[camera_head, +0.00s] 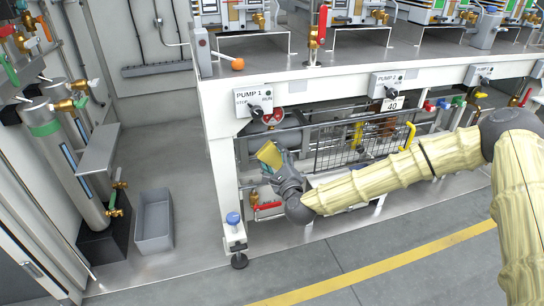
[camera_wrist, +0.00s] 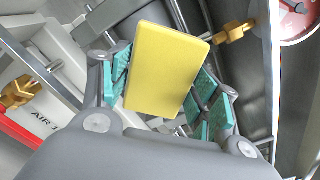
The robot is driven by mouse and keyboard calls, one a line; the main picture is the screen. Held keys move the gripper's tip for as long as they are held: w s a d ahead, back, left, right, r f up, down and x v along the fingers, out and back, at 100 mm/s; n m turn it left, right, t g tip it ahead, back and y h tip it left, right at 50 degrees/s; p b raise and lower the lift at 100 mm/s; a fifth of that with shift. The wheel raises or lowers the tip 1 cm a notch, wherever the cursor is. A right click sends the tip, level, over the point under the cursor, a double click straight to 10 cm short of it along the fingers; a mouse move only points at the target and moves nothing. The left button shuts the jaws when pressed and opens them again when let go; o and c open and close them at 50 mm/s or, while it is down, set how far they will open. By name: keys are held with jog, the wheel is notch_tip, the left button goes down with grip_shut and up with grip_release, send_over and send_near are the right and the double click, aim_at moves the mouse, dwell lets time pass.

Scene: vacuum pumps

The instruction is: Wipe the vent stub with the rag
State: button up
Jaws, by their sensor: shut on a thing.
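My gripper (camera_head: 277,168) is in front of the bench frame, below the PUMP 1 switch panel. It is shut on a yellow rag (camera_head: 270,152), a flat block that stands up from the fingers. In the wrist view the rag (camera_wrist: 167,68) sits between the teal finger pads and hides much of what lies behind it. A brass fitting (camera_wrist: 237,32) shows just right of the rag's upper edge, with a gap between them in the picture. I cannot tell which part is the vent stub.
A wire mesh guard (camera_head: 345,143) with a yellow handle is right of my gripper. A red-handled valve (camera_head: 268,206) is below it. A white bench leg (camera_head: 222,170) stands close on the left. A grey bin (camera_head: 153,220) is on the floor. The front floor is clear.

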aim_at(274, 158)
jog(key=shift+p+v, duration=0.35)
jog(key=shift+v, duration=1.7)
jog(key=v, duration=0.3)
jog(key=shift+p, duration=0.3)
jog(key=shift+r, duration=0.1)
